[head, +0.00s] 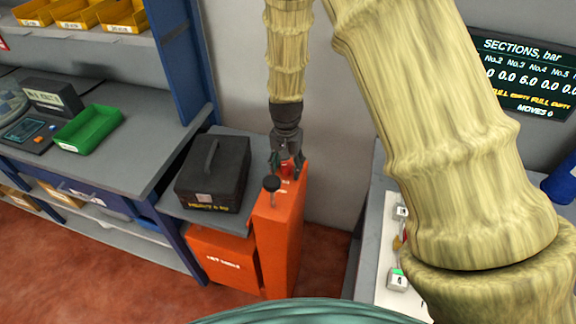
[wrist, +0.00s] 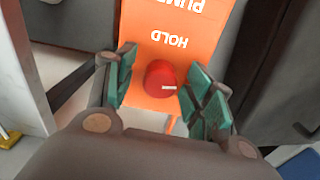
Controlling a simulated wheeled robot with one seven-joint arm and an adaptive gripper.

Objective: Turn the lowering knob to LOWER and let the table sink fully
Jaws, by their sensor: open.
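The lowering knob (wrist: 160,79) is round and red with a white pointer line. It sits on the orange pedestal (head: 279,235) of the lift table, and its line points right in the wrist view. The labels HOLD and PUMP show upside down there; a LOWER label is not visible. My gripper (head: 288,163) points down over the pedestal top. In the wrist view my gripper (wrist: 162,72) is open, its green-padded fingers on either side of the knob with gaps. The grey table top (head: 178,209) is raised, beside the workbench.
A black case (head: 212,175) stands on the table top. A black-knobbed lever (head: 271,184) rises from the pedestal close to my gripper. The workbench (head: 120,160) with a green bin (head: 88,129) is at left. A white panel (head: 390,275) is at right.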

